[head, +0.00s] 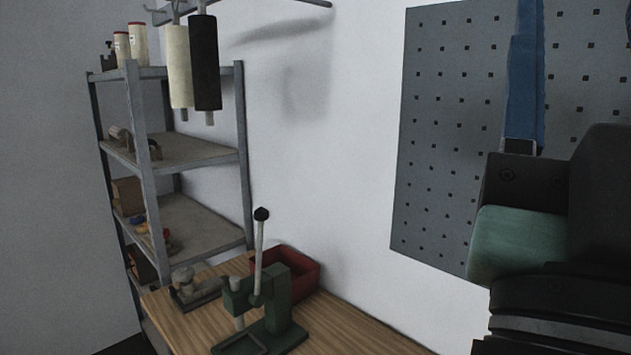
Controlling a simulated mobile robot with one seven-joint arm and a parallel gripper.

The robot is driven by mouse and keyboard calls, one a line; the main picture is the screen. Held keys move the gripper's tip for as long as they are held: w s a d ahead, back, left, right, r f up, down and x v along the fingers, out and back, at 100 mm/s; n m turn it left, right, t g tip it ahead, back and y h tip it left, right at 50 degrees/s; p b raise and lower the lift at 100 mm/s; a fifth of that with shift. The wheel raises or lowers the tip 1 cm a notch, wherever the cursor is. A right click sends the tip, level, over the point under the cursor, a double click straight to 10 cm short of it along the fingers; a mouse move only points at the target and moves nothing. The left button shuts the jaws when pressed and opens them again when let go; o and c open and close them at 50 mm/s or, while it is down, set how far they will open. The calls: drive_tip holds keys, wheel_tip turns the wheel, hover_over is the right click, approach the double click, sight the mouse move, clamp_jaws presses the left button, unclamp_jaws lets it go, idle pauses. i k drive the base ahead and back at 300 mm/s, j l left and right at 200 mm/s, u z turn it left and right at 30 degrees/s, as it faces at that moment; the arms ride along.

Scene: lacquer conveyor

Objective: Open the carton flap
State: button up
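No carton and no carton flap show in the head view. Dark parts at the right edge appear to be part of my own arm, close to the camera. No gripper fingertips can be made out, so where my gripper is relative to the carton is hidden.
A wooden bench (352,329) holds a green lever press (283,309), a red bin (305,274) and a small metal device (195,287). A grey shelf rack (240,199) stands left. Two rolls, cream (180,66) and black (205,63), hang above. A pegboard (447,130) covers the right wall.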

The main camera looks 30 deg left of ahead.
sight(116, 202)
drive_tip(key=j+u, duration=0.35)
drive_tip(key=i+j+u, duration=0.2)
drive_tip(key=j+u, duration=0.15)
drive_tip(key=j, duration=0.15)
drive_tip(key=i+j+u, duration=0.15)
drive_tip(key=j+u, duration=0.2)
drive_tip(key=i+j+u, duration=0.3)
drive_tip(key=j, duration=0.15)
drive_tip(key=i+j, duration=0.25)
drive_tip(key=j, duration=0.15)
drive_tip(key=i+j, duration=0.25)
drive_tip(key=j, duration=0.15)
drive_tip(key=i+j+u, duration=0.1)
drive_tip(key=i+j, duration=0.15)
drive_tip(key=j, duration=0.15)
